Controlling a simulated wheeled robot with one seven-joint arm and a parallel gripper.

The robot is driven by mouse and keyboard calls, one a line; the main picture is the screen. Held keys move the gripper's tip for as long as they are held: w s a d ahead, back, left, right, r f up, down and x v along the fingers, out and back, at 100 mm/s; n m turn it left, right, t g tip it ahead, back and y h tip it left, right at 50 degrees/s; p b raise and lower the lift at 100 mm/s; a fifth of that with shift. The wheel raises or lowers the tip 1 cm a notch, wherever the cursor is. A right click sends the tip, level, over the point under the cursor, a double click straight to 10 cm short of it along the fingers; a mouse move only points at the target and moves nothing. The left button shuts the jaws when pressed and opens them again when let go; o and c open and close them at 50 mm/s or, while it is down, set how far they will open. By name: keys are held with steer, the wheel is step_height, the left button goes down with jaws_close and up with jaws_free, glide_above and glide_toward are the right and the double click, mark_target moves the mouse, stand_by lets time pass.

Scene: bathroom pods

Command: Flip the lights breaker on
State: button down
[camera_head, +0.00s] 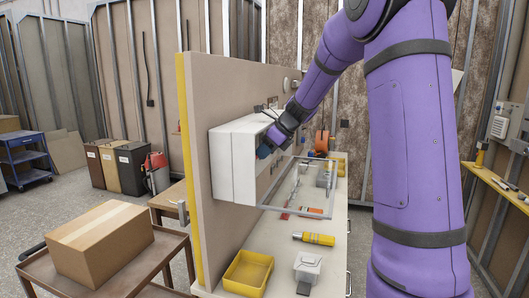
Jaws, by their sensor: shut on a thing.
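The white breaker box (235,162) is mounted on the beige panel, left of the middle in the head view. Its clear framed door (300,212) hangs open over the workbench. My gripper (264,150) is at the open front of the box, reaching in from the upper right. It is shut on a small part at the box front, which looks like a breaker switch. My fingers and the viewing angle hide that part, so I cannot read its label or tell its position.
The workbench below holds a yellow tray (247,272), a yellow tool (314,239) and a white-grey device (307,267). A cardboard box (101,241) stands on a brown cart at the left. A shelf (497,182) is at the right.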

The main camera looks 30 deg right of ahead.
steer(key=c, duration=1)
jaws_free()
steer(key=shift+c, duration=0.2)
steer(key=shift+r, duration=0.1)
steer(key=v, duration=1)
steer(key=shift+s+d+r, duration=0.15)
steer(key=shift+s+r, duration=0.05)
steer(key=shift+r, duration=0.05)
